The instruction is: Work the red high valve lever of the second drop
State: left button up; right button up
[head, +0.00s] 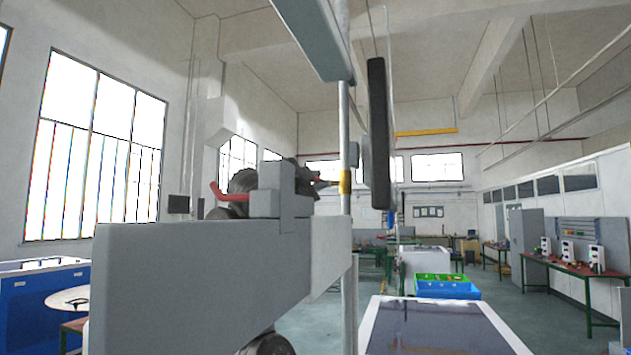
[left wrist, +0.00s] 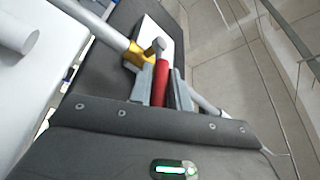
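In the left wrist view, the red valve lever (left wrist: 161,84) lies between the two fingers of my left gripper (left wrist: 163,88). The fingers are close together on either side of it, and it looks gripped. A brass valve body (left wrist: 138,54) sits on a grey pipe just beyond the fingertips. In the head view, my left gripper (head: 322,183) points right at the brass valve (head: 345,181) on the upright pipe. My right gripper is not in view.
The upright pipe (head: 344,130) runs beside a dark upright panel (head: 378,130). A pale-framed table (head: 440,325) stands at the lower right, with green and blue bins (head: 447,288) behind it. Benches line the right wall; floor between is clear.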

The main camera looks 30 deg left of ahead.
pick_arm(q)
grip_shut()
jog(key=shift+s+r+g+b, duration=0.1)
jog(key=shift+r+g+b, duration=0.35)
jog(key=shift+g, duration=0.05)
jog(key=shift+r+n+g, duration=0.3)
jog(key=shift+n+g, duration=0.1)
jog(key=shift+r+n+g, duration=0.3)
jog(key=shift+r+g, duration=0.4)
jog(key=shift+g, duration=0.1)
jog(key=shift+w+a+r+g+p, duration=0.1)
jog(key=shift+w+r+g+p, duration=0.25)
jog(key=shift+g+p, duration=0.25)
jog(key=shift+w+g, duration=0.1)
jog(key=shift+g, duration=0.3)
jog(key=shift+o, duration=2.4)
grip_release()
